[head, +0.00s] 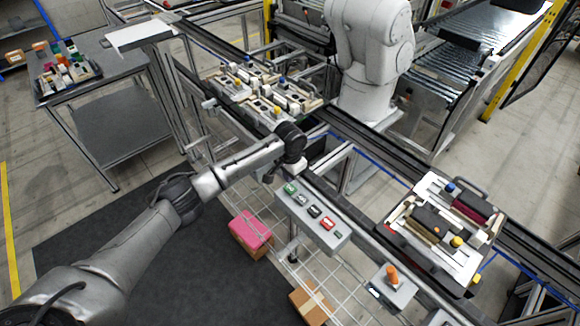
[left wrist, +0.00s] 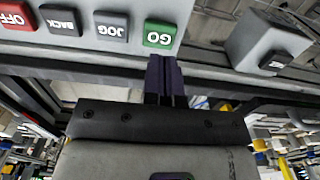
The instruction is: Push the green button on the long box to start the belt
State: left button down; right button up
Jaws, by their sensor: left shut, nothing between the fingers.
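The long grey box (head: 335,240) is fixed along the near side of the belt frame in the head view. Its green button (head: 290,188) is at the far left end of a row with grey, black and red buttons. In the left wrist view the green button (left wrist: 160,33) reads GO, upside down. My left gripper (head: 268,178) is beside that end of the box, partly hidden by its own wrist. In the left wrist view my left gripper's fingers (left wrist: 162,62) are together and empty, their tips at the green button's lower edge. I cannot tell whether they touch it. My right gripper is not in view.
JOG (left wrist: 110,26), BACK (left wrist: 60,19) and red OFF (left wrist: 16,14) buttons sit beside the green one. A smaller grey box (left wrist: 262,35) stands to the right there. A box with an orange knob (head: 392,276) and a loaded pallet (head: 460,265) lie to the right.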

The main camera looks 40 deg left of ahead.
aim_at(289, 188)
pick_arm(q)
jog(key=shift+f, duration=2.25)
jog(key=shift+f, duration=0.35)
jog(key=shift+f+p, duration=0.3)
jog(key=shift+f, duration=0.1)
jog(key=shift+a+f, duration=0.1)
jog(key=shift+f, duration=0.25)
notch_tip(289, 188, up, 6)
jog(key=p, duration=0.5)
jog(key=shift+w+p, duration=0.15)
jog(key=shift+p, duration=0.25)
notch_tip(289, 188, up, 9)
jog(key=shift+w+r, duration=0.15)
